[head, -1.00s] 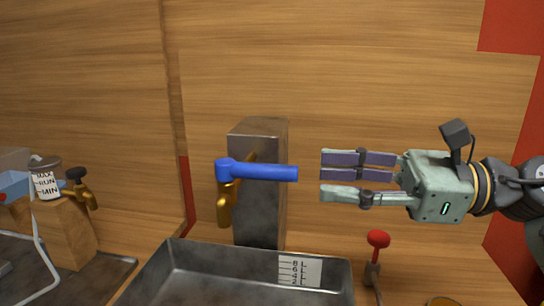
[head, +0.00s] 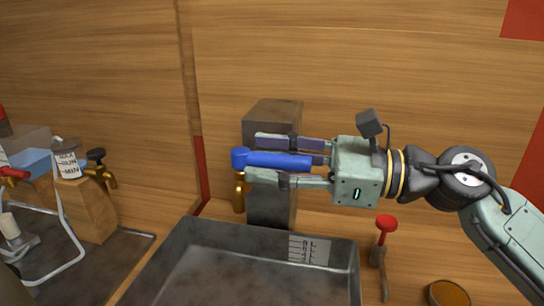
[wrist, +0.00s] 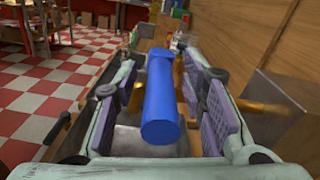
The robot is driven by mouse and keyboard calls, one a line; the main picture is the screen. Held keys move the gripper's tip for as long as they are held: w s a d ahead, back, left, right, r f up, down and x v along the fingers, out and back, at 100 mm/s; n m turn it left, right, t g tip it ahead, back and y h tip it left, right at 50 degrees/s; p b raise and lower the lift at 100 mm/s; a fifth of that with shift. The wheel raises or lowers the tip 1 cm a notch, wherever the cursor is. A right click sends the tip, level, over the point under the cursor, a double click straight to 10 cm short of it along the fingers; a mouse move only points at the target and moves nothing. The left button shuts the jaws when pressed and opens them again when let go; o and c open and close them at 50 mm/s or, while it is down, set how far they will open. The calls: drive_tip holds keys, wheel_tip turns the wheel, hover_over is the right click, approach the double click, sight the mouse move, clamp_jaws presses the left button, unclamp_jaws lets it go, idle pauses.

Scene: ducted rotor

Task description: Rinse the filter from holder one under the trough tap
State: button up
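The trough tap has a blue lever (head: 280,160) and a brass body (head: 239,192) on a grey metal post (head: 270,212). My gripper (head: 257,158) reaches in from the right, with its fingers on either side of the blue lever. In the wrist view the lever (wrist: 160,105) lies between the open finger pads, with gaps visible on both sides. The grey metal trough (head: 200,262) stands below, with a marked scale (head: 308,250) on its wall. A round brown-faced piece with a dark rim (head: 447,293) is at the lower right; I cannot tell whether it is the filter.
A red-knobbed lever (head: 386,222) stands right of the trough. At left are a wooden block (head: 85,208) with a marked jar (head: 67,163) and a small brass tap (head: 103,174). A wooden wall stands close behind the tap post.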

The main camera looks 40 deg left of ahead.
drive_tip(key=shift+c, duration=0.4)
clamp_jaws()
idle(0.4)
